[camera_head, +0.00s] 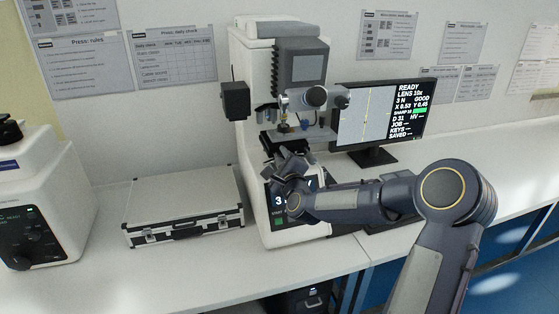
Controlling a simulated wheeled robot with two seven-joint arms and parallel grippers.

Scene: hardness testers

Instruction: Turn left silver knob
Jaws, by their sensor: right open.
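The hardness tester (252,110) stands upright against the wall, with its grey head (302,65) above a small stage (305,134). A small pale silver round part (283,99) shows at the left end of a horizontal barrel below the head. I cannot tell whether it is the left silver knob. My right gripper (279,162) is open just below the stage, in front of the tester's column. It hides part of the area under the stage, and I cannot tell whether it touches anything there. My left gripper is not in view.
A silver case (183,206) lies left of the tester. A monitor (381,118) stands behind my right arm. Another white machine (38,200) stands at the far left. A dark box (235,100) juts from the tester's left side.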

